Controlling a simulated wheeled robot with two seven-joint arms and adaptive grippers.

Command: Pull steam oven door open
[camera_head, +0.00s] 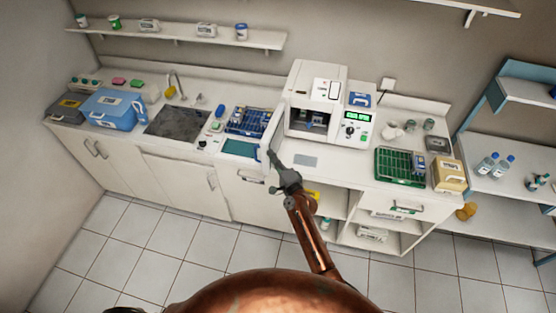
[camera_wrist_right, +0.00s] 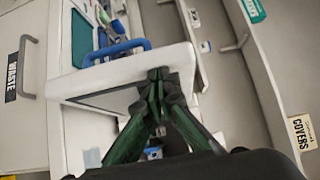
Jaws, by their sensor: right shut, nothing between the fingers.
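The steam oven (camera_head: 313,92) is a white box on the counter with a dark chamber and a green-lit panel (camera_head: 357,118). Its white door (camera_head: 271,136) stands open, swung out to the left of the chamber and roughly edge-on to the head view. My right gripper (camera_head: 274,161) is at the door's lower outer end. In the wrist view the closed fingertips (camera_wrist_right: 158,74) overlap the edge of the white door panel (camera_wrist_right: 115,78); whether they touch it I cannot tell. The fingers hold nothing. My left gripper is not in view.
A blue rack tray (camera_head: 247,121) lies left of the door, near the sink (camera_head: 177,122). A green rack (camera_head: 400,167) and a beige box (camera_head: 448,174) stand right of the oven.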

